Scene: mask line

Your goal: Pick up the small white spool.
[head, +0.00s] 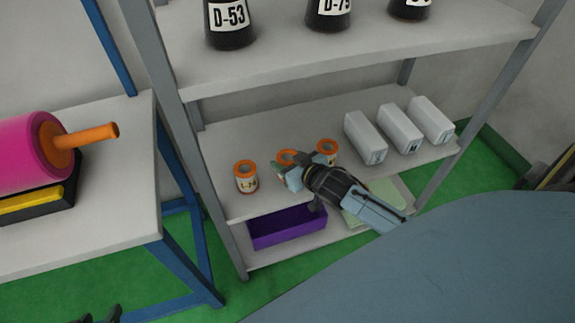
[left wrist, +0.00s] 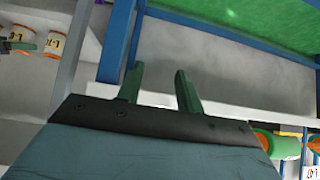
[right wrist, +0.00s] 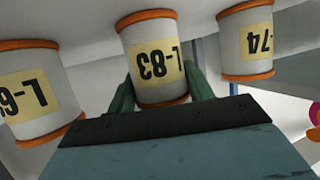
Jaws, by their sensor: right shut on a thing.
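Three small white spools with orange rims stand in a row on the middle shelf. The middle spool (head: 287,156) is partly hidden behind my right gripper (head: 287,173). In the right wrist view the middle spool (right wrist: 158,62), labelled L-83, is between the fingers of my right gripper (right wrist: 160,92), which is shut on it. Spools labelled L-74 (right wrist: 246,42) and L-6 something (right wrist: 38,92) flank it. My left gripper (left wrist: 160,88) is open and empty, away from the shelf.
White boxes (head: 365,138) stand to the right on the same shelf (head: 260,130). A purple bin (head: 288,228) is below. Dark labelled bottles (head: 229,22) stand above. A pink roller (head: 28,152) lies on the left table (head: 110,215).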

